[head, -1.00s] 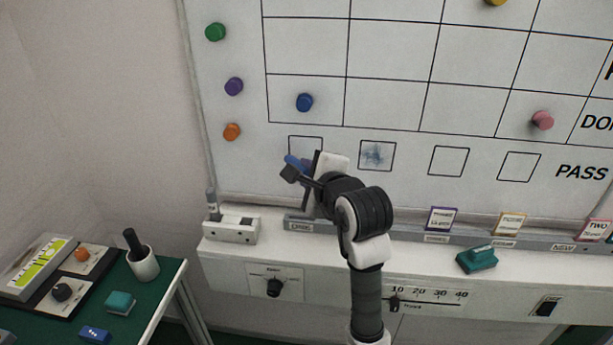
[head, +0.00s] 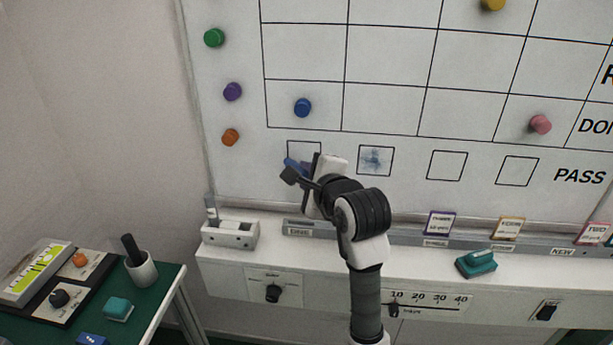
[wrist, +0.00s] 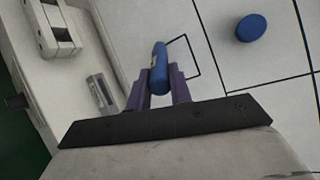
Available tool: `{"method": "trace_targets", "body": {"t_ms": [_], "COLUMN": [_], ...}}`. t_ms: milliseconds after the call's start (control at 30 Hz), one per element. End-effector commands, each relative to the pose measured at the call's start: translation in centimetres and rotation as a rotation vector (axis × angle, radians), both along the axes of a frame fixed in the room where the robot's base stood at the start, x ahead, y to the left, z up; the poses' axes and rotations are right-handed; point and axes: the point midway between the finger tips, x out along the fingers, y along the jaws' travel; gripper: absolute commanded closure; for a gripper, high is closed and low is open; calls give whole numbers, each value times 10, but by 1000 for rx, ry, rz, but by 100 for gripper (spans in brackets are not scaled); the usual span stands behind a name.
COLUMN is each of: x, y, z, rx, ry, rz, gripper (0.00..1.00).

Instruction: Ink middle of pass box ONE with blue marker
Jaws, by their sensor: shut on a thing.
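My gripper (head: 303,174) is shut on the blue marker (head: 291,163), in front of the lower left part of the leftmost pass box (head: 305,145). In the wrist view the marker (wrist: 159,62) stands between the two purple fingers, its far end beside the box outline (wrist: 196,66). I cannot tell whether the tip touches the board. No ink shows in the visible part of the leftmost box; its lower part is hidden by my gripper. The second pass box (head: 376,160) holds a light blue smudge. The two boxes to its right are blank.
A blue round magnet (head: 303,107) sits just above the leftmost box. Below the board runs a ledge with a white holder (head: 230,234), small cards (head: 440,223) and a teal eraser (head: 476,263). A green side table (head: 150,300) stands at left.

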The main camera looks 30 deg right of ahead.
Motion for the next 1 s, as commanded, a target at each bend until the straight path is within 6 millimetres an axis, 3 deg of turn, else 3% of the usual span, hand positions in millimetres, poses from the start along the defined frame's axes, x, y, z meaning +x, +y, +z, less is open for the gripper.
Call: {"method": "trace_targets", "body": {"t_ms": [500,1000], "x": [6,-15], "y": [-5,-34], "z": [0,-1], "rx": [0,0], "ry": [0,1], "rz": [0,-2], "gripper": [100,100]}}
